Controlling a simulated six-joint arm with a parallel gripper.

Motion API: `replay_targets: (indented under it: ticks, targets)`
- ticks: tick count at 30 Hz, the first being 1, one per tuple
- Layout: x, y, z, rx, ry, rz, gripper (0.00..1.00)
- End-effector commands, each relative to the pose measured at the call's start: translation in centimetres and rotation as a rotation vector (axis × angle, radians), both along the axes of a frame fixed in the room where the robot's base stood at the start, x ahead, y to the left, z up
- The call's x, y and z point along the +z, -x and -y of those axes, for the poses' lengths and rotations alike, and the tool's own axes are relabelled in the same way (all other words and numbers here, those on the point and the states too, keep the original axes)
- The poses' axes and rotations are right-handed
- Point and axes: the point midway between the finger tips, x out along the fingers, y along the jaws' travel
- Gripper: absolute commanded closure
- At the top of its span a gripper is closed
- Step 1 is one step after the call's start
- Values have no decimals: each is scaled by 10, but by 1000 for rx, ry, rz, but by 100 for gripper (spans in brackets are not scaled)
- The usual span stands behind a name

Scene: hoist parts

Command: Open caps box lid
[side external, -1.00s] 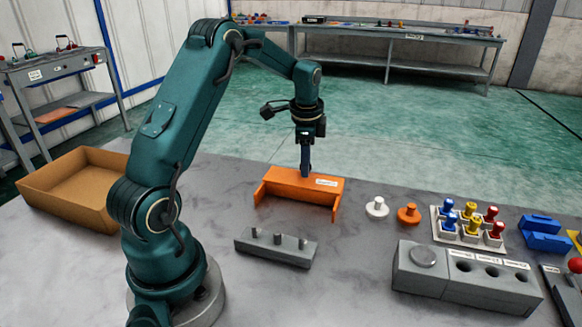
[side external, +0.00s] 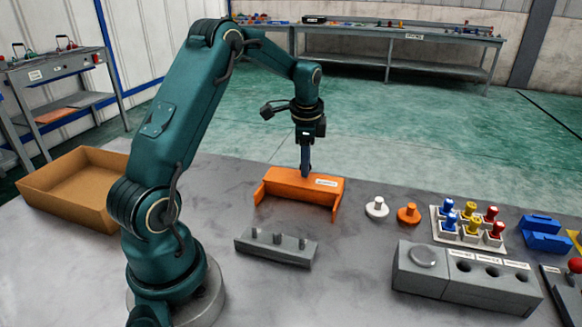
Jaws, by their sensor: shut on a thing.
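My gripper (side external: 305,172) points straight down at the back edge of this piece. It is shut on the piece, though the fingertips are small and partly hidden. No part carries a readable caps box label, so I cannot tell for sure which part is the caps box lid. A grey block (side external: 465,275) at the front right has a round disc on top and several labelled holes.
A grey block with three pegs (side external: 275,252) lies in front of the orange piece. White (side external: 376,208) and orange (side external: 408,214) knobbed caps stand to its right. Farther right are a tray of coloured pegs (side external: 441,231) and blue blocks (side external: 545,240). An open cardboard box (side external: 65,200) is at left.

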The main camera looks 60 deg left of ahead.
Motion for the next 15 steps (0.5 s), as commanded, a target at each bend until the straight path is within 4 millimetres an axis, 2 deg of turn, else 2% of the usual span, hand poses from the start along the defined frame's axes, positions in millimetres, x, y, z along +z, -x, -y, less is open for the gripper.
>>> replay_targets:
  ticks: [15]
  targets:
    - [1, 2, 3, -1, 0, 4, 100]
